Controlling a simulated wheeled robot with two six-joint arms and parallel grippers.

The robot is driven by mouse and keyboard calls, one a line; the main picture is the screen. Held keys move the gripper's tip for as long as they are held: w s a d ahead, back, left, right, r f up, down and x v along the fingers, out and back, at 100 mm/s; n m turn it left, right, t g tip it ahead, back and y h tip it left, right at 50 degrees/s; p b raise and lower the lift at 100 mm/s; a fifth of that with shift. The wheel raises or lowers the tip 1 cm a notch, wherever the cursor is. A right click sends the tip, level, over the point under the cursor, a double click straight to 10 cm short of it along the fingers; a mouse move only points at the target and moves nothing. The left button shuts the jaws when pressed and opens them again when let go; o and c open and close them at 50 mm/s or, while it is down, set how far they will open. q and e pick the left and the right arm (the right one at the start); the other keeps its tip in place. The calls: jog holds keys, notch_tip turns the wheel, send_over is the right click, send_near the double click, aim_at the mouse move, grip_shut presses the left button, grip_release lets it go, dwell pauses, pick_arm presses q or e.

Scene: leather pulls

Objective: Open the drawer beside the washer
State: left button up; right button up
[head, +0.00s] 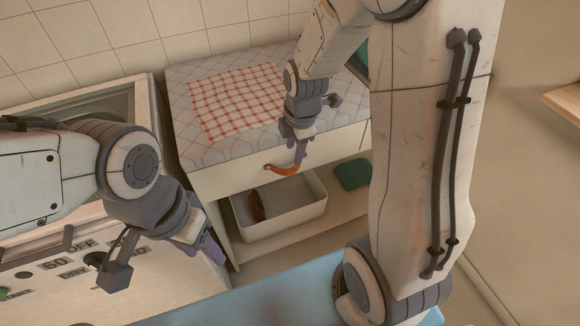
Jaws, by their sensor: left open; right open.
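The drawer (235,177) is a pale front under the top of the cabinet, to the right of the washer (60,285). It looks shut. An orange-brown leather pull (281,171) curves across its front. My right gripper (299,150) is open and points down at the right end of the pull, overlapping it in the picture. I cannot tell whether the pull lies between the fingers. My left gripper (210,248) is open and empty over the washer's right front edge, away from the drawer. My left arm hides part of the washer.
A quilted cover (180,85) and a red checked cloth (235,100) lie on the cabinet. Below the drawer, a white bin (290,225) holds a brown item (257,205), with a green folded cloth (352,174) beside it. A blue surface (250,305) fills the lower foreground.

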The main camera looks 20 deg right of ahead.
aim_at(291, 171)
jog(key=f, duration=0.3)
jog(key=w+f, duration=0.1)
jog(key=f, duration=0.2)
jog(key=f+b, duration=0.1)
jog(key=f, duration=0.2)
jog(key=shift+w+a, duration=0.15)
jog(key=shift+w, duration=0.2)
jog(key=shift+c, duration=0.4)
grip_shut()
dwell(0.5)
